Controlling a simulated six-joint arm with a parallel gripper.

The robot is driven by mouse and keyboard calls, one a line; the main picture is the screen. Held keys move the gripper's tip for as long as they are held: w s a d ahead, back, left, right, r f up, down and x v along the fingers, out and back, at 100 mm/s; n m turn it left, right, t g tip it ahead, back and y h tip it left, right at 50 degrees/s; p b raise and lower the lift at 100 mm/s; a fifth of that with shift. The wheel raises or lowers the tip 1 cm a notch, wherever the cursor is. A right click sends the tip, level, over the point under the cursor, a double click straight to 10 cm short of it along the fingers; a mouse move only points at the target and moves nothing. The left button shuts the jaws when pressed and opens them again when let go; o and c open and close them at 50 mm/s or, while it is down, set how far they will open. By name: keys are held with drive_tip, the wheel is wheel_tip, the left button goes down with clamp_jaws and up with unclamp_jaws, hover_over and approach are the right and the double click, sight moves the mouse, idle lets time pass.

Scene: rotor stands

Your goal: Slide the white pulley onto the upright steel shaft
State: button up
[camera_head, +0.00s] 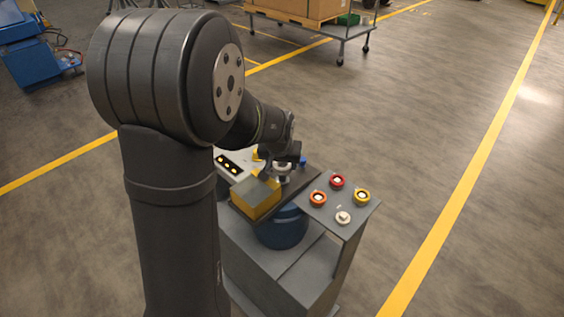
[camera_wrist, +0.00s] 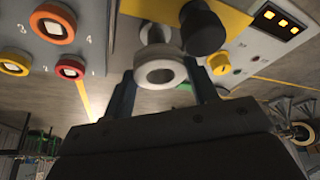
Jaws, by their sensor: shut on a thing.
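The white pulley (camera_wrist: 152,74) is a pale ring between the two dark fingers of my gripper (camera_wrist: 160,80) in the wrist view. My gripper is shut on it. In the head view, my gripper (camera_head: 284,163) is over the work stand, with a pale part (camera_head: 283,178) just below it. A pale grey upright form (camera_wrist: 155,34), probably the steel shaft, shows just beyond the pulley in the wrist view. The pulley overlaps its end, so I cannot tell whether they touch or whether the bore is around it.
A black cylinder (camera_wrist: 203,30) stands close beside the shaft. A yellow block (camera_head: 255,197) and a blue drum (camera_head: 282,229) are near my gripper. A lit panel (camera_head: 229,164) is at left.

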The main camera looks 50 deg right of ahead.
drive_tip(key=shift+f, duration=0.1)
idle(0.3)
drive_tip(key=shift+f, duration=0.65)
drive_tip(key=shift+f, duration=0.9)
idle(0.8)
